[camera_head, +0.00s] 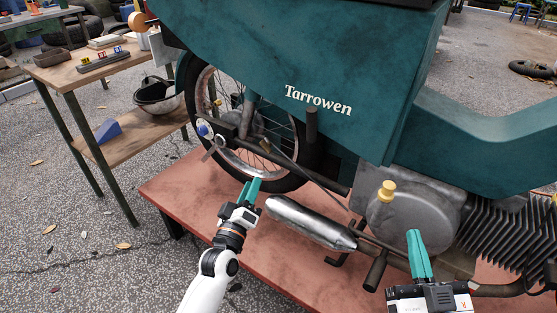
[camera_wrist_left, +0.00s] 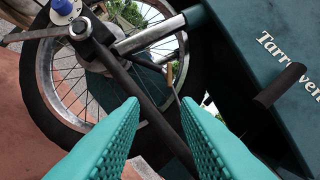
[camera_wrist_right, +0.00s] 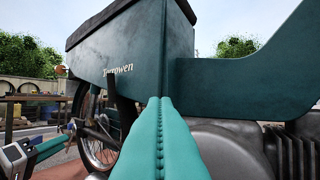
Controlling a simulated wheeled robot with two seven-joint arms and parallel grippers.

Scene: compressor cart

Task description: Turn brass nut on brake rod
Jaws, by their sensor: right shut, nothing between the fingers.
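The rear wheel (camera_head: 222,105) belongs to a teal motorbike (camera_head: 300,70). A small brass-coloured piece (camera_head: 265,146) shows beside the wheel on a thin rod; it also shows in the left wrist view (camera_wrist_left: 169,75). It looks like the brass nut, but is too small to be sure. My left gripper (camera_head: 251,186) is open and empty, below this piece and in front of the tyre; its teal fingers stand apart in the left wrist view (camera_wrist_left: 162,102). My right gripper (camera_head: 415,234) is shut and empty, in front of the round engine cover (camera_head: 415,212).
A yellow cap (camera_head: 387,191) sits on the engine. A silver muffler (camera_head: 310,222) lies low between my grippers. A blue knob (camera_head: 203,130) is at the wheel hub. The red stand top (camera_head: 180,185) is bare at left. A wooden bench (camera_head: 85,72) stands behind.

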